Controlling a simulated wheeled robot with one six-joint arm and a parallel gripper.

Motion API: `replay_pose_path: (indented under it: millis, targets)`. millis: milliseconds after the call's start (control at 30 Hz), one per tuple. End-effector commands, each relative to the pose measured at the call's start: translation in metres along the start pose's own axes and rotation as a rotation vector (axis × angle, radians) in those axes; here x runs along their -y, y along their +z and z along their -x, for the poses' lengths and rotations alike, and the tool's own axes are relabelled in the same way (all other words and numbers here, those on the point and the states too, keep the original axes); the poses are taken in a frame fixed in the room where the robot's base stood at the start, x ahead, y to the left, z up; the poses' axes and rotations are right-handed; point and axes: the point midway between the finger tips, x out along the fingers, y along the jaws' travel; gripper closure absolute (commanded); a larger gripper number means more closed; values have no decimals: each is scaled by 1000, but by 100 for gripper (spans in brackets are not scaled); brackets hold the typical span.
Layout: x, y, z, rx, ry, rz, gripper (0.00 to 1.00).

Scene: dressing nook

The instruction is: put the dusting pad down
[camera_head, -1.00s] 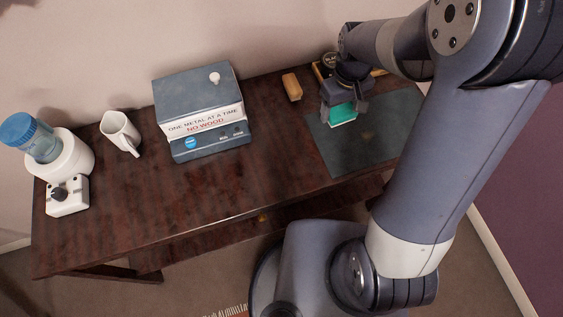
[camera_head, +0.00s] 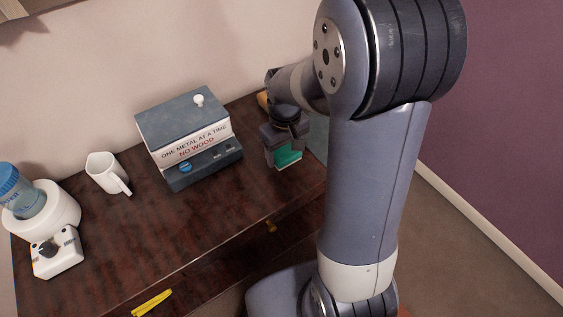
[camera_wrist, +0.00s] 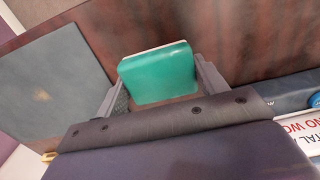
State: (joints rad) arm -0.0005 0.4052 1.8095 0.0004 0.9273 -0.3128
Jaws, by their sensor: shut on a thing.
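The dusting pad (camera_head: 289,157) is a teal block with a pale edge. My gripper (camera_head: 284,150) is shut on it and points down over the dark wooden table (camera_head: 215,210), right of the grey box. In the wrist view the pad (camera_wrist: 158,73) sits between the two fingers, with brown wood beyond it. I cannot tell whether the pad touches the table. A grey-green mat (camera_wrist: 48,85) lies to the left of the pad in the wrist view; in the head view my arm hides most of it.
A grey and white box (camera_head: 195,142) lettered "ONE METAL AT A TIME NO WOOD" stands left of my gripper. A white mug (camera_head: 106,173) and a white dispenser with a blue-capped jar (camera_head: 42,212) stand farther left. Bare wood lies in front of the box.

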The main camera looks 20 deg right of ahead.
Motion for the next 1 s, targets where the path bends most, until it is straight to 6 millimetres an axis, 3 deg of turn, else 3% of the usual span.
replay_pose_path:
  millis: [300,767,800,1000]
  targets:
    - [0,0,-39,3,-1,1,65]
    - [0,0,-47,-1,0,1,65]
    - [0,0,-47,-1,0,1,31]
    - [0,0,-46,0,0,1,15]
